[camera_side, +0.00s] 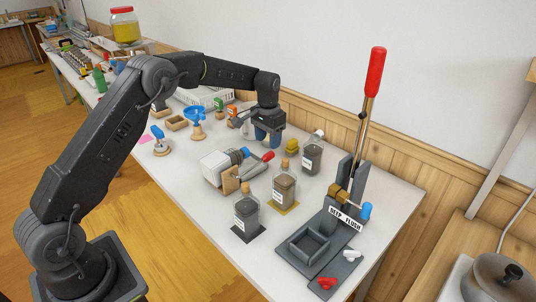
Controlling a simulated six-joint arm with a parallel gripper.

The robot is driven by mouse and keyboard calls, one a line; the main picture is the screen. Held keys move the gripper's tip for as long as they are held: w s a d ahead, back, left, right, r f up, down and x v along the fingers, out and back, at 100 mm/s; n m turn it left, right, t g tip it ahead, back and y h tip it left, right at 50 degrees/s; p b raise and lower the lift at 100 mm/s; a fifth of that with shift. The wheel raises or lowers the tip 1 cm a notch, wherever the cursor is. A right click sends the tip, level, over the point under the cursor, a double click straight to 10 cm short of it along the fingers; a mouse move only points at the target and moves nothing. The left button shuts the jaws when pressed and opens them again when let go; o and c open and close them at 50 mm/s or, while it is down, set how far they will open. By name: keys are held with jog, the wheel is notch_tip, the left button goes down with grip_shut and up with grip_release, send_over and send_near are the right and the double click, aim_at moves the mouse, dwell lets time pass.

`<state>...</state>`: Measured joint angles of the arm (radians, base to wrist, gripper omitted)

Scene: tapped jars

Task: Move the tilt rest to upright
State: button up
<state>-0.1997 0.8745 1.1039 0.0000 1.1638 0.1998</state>
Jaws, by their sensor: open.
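No part is marked as the tilt rest, and I cannot tell for certain which it is. A white block unit (215,169) with a wooden plate, a blue knob and a slanted grey part ending in a red handle (267,156) stands mid-table. A grey stand (358,172) labelled "DEEP FLUSH" at the right carries a near-upright metal lever with a long red grip (375,72).
Three corked or capped jars, a dark one (246,216), a middle one (284,187) and a rear one (312,155), stand between the block and the grey stand. A yellow piece (291,146) is beside my gripper. The table's front left is clear.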

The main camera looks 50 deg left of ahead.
aim_at(268, 153)
notch_tip(268, 153, down, 6)
jog(key=shift+f, duration=0.1)
dwell(0.4)
grip_shut()
dwell(0.3)
